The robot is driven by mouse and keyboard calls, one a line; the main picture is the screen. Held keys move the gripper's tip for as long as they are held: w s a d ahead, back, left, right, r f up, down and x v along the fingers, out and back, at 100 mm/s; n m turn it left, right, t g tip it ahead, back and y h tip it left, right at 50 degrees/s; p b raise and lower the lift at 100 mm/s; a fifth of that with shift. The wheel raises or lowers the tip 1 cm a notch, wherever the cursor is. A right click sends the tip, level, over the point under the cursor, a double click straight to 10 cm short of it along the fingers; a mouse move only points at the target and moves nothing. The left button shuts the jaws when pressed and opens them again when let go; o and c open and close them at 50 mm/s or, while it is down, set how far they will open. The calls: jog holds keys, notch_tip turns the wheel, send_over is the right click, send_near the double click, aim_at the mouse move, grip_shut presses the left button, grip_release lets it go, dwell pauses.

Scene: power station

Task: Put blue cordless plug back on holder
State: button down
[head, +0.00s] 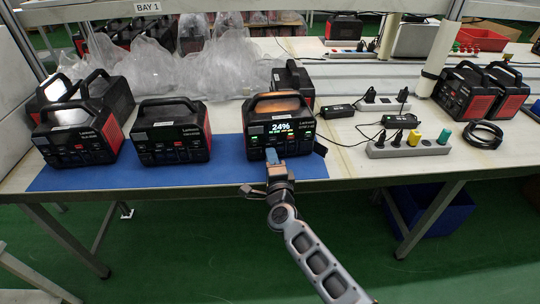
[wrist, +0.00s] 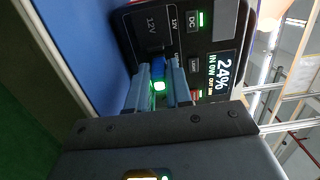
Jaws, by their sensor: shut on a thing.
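The blue cordless plug (head: 273,168) is at the low front of the power station (head: 280,128) whose display reads 24%. My gripper (head: 277,179) is shut on it, directly in front of the station. In the wrist view, my gripper's fingers (wrist: 158,92) are at the station's 12V sockets, with a green light (wrist: 159,86) between them. I cannot tell whether the plug is seated in a socket or just clear of it. A grey strip (head: 376,152) at right carries a yellow plug (head: 415,137), a teal plug (head: 443,136) and black plugs; whether it is the holder is unclear.
Other power stations stand left (head: 172,132) and right (head: 468,92). A blue mat (head: 225,172) lies under the front left ones. Black adapters (head: 336,111) and cables lie between station and strip. A coiled black cable (head: 483,135) lies at right. The table's front edge is close.

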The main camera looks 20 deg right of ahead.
jog(key=shift+s+a, duration=0.1)
jog(key=shift+s, duration=0.05)
dwell(0.4)
jog(key=shift+p+v, duration=0.8)
jog(key=shift+v, duration=1.1)
